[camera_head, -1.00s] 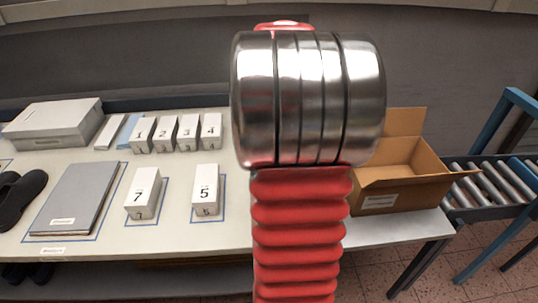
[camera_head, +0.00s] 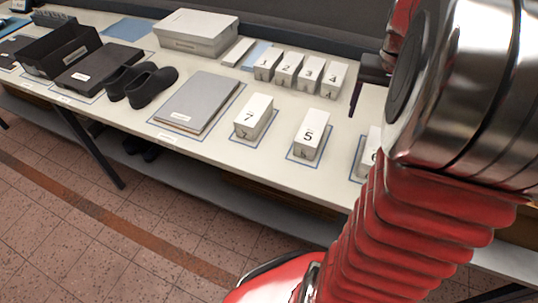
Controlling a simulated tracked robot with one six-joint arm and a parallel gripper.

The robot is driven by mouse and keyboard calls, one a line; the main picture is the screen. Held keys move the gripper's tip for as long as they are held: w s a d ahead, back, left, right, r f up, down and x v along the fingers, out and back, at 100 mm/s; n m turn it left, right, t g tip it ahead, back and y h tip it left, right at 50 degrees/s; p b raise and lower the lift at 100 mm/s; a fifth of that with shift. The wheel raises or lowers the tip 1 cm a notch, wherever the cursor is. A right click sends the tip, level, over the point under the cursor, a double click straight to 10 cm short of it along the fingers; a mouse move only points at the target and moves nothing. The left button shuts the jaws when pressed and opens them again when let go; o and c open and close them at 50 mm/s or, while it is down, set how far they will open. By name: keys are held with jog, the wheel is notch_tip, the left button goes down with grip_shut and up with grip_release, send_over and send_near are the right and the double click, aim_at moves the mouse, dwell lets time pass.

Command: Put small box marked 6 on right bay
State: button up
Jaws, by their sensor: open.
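The small white box marked 6 (camera_head: 367,150) stands on the table at the right, inside a blue outline. My arm hides most of it, and only its left part and part of its number show. My gripper (camera_head: 371,82) shows as dark fingers at the arm's upper left, above the table and behind box 6 in the picture. It is open, and nothing shows between its fingers. I cannot tell which marked place is the right bay; the table right of box 6 is hidden by my arm.
White boxes 7 (camera_head: 254,117) and 5 (camera_head: 312,135) stand in outlined places left of box 6. Several numbered boxes (camera_head: 300,72) stand in a row behind. A grey folder (camera_head: 199,102), black shoes (camera_head: 150,86) and a large grey box (camera_head: 196,33) are further left.

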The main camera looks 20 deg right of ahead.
jog(key=s+a+r+n+t, duration=0.1)
jog(key=a+n, duration=0.3)
jog(key=a, duration=1.2)
jog(key=s+a+r+n+t, duration=0.1)
jog(key=s+a+n+t, duration=0.2)
jog(key=a, duration=1.3)
jog(key=shift+s+a+r+n+t, duration=0.25)
jog(key=shift+r+n+t, duration=0.1)
jog(key=shift+n+t, duration=0.35)
